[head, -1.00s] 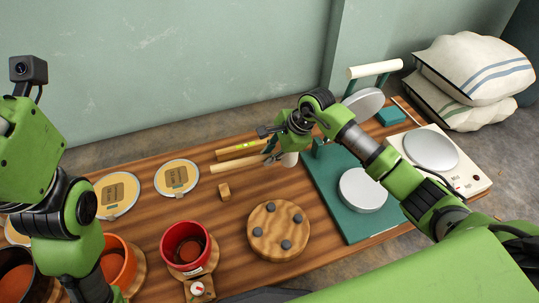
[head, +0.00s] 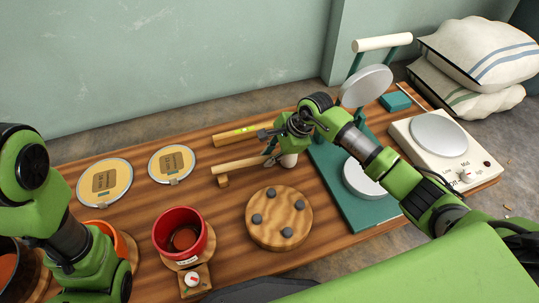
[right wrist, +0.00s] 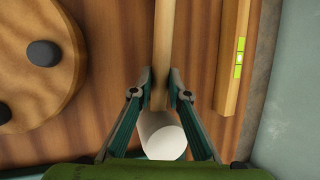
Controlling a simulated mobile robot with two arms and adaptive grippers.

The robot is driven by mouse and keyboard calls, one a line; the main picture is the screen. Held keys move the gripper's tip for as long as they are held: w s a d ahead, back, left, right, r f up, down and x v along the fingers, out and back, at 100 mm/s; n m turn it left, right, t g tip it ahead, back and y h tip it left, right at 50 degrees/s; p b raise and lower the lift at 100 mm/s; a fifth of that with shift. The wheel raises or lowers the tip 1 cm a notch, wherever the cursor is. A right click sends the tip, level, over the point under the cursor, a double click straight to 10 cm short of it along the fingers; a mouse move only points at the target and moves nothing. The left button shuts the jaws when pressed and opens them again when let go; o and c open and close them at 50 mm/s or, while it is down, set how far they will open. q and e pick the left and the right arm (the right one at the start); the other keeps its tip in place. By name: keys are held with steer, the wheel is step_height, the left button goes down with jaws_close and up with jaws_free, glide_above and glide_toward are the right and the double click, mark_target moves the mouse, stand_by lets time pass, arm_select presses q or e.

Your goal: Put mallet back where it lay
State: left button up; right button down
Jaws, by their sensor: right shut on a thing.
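The mallet has a light wooden handle (head: 238,165) and a pale, rounded head (head: 289,160). My right gripper (head: 270,153) is shut on the handle close to the head. In the right wrist view, the handle (right wrist: 161,40) runs between the fingertips (right wrist: 160,88), with the white head (right wrist: 161,135) nearer the camera. A small wooden block (head: 223,181) is at the handle's free end. The handle appears just above or on it; I cannot tell if they touch. My left gripper is out of view; only my left arm shows.
A wooden bar with a yellow-green level vial (head: 236,136) lies just behind the mallet. A round wooden board with dark pegs (head: 279,218) is in front. A green press (head: 345,205) stands close on the right. A red pot (head: 180,234) stands front left.

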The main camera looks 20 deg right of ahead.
steer(key=shift+f, duration=0.1)
stand_by(0.6)
steer(key=c, duration=1.8)
jaws_free()
steer(key=shift+c, duration=0.2)
steer(key=v, duration=1.2)
